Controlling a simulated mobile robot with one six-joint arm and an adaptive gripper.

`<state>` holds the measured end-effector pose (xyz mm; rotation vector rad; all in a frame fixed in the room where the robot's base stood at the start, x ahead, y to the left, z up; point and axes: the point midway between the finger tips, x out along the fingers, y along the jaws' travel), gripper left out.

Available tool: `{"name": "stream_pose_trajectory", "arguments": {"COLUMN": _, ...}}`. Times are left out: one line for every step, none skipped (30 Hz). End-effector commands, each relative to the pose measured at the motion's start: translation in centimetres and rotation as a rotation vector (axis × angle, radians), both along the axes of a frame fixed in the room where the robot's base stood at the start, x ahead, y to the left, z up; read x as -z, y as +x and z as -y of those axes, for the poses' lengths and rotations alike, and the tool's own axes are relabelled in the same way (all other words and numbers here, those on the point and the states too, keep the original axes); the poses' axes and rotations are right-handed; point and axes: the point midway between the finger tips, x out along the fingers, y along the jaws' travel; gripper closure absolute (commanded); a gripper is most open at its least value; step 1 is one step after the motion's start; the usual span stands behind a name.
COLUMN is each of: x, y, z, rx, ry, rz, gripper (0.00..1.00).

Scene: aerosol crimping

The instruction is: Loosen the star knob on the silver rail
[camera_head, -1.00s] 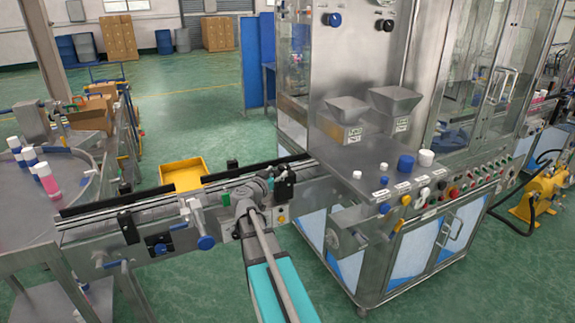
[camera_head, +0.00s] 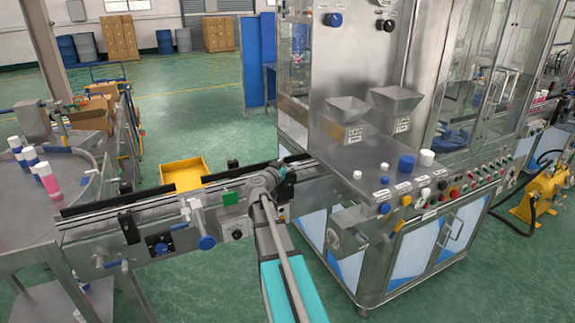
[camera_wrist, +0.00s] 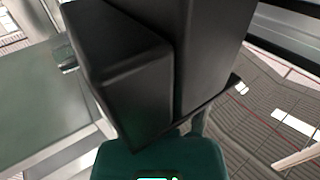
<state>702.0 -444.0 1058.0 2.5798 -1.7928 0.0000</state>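The silver rail (camera_head: 165,202) of the conveyor runs across the left and middle of the head view, with black guide strips along it. A black bracket (camera_head: 129,227) is fixed to its near side. I cannot make out a star knob for certain. The end of my arm reaches the right part of the rail beside the machine and hides what is behind it. My gripper is not clear in the head view. In the wrist view, large dark blocks fill the middle above a teal part; I cannot tell whether they are gripper or fixture.
The steel crimping machine (camera_head: 395,180) stands close at the right. A blue-ended handle (camera_head: 206,242) and a blue knob (camera_head: 160,247) stick out from the conveyor's near side. A yellow bin (camera_head: 184,174) lies behind the rail. A round table (camera_head: 68,205) with bottles is at left.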

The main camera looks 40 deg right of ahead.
Motion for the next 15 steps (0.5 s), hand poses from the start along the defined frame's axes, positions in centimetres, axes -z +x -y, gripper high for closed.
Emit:
{"name": "stream_pose_trajectory", "arguments": {"x": 0.00, "y": -0.02, "z": 0.01, "rx": 0.000, "ry": 0.000, "rz": 0.000, "gripper": 0.52}}
{"name": "stream_pose_trajectory", "arguments": {"x": 0.00, "y": -0.02, "z": 0.02, "rx": 0.001, "ry": 0.000, "rz": 0.000, "gripper": 0.58}}
{"name": "stream_pose_trajectory", "arguments": {"x": 0.00, "y": -0.02, "z": 0.02, "rx": 0.001, "ry": 0.000, "rz": 0.000, "gripper": 0.65}}
{"name": "stream_pose_trajectory", "arguments": {"x": 0.00, "y": -0.02, "z": 0.03, "rx": 0.001, "ry": 0.000, "rz": 0.000, "gripper": 0.71}}
{"name": "stream_pose_trajectory", "arguments": {"x": 0.00, "y": -0.02, "z": 0.03, "rx": 0.001, "ry": 0.000, "rz": 0.000, "gripper": 0.76}}
{"name": "stream_pose_trajectory", "arguments": {"x": 0.00, "y": -0.02, "z": 0.03, "rx": 0.001, "ry": 0.000, "rz": 0.000, "gripper": 0.84}}
{"name": "stream_pose_trajectory", "arguments": {"x": 0.00, "y": -0.03, "z": 0.03, "rx": 0.001, "ry": 0.000, "rz": 0.000, "gripper": 0.89}}
{"name": "stream_pose_trajectory", "arguments": {"x": 0.00, "y": -0.03, "z": 0.03, "rx": 0.001, "ry": 0.000, "rz": 0.000, "gripper": 0.92}}
{"name": "stream_pose_trajectory", "arguments": {"x": 0.00, "y": -0.03, "z": 0.03, "rx": 0.001, "ry": 0.000, "rz": 0.000, "gripper": 0.92}}
{"name": "stream_pose_trajectory", "arguments": {"x": 0.00, "y": -0.04, "z": 0.04, "rx": 0.000, "ry": 0.000, "rz": 0.000, "gripper": 0.92}}
{"name": "stream_pose_trajectory", "arguments": {"x": 0.00, "y": -0.05, "z": 0.03, "rx": -0.001, "ry": 0.000, "rz": 0.000, "gripper": 0.92}}
{"name": "stream_pose_trajectory", "arguments": {"x": 0.00, "y": -0.06, "z": 0.03, "rx": -0.002, "ry": 0.000, "rz": 0.000, "gripper": 0.93}}
{"name": "stream_pose_trajectory", "arguments": {"x": 0.01, "y": -0.07, "z": 0.02, "rx": -0.004, "ry": 0.000, "rz": 0.000, "gripper": 0.93}}
{"name": "stream_pose_trajectory", "arguments": {"x": 0.01, "y": -0.08, "z": 0.02, "rx": -0.007, "ry": 0.000, "rz": 0.000, "gripper": 0.93}}
{"name": "stream_pose_trajectory", "arguments": {"x": 0.01, "y": -0.10, "z": 0.02, "rx": -0.011, "ry": 0.000, "rz": 0.000, "gripper": 0.93}}
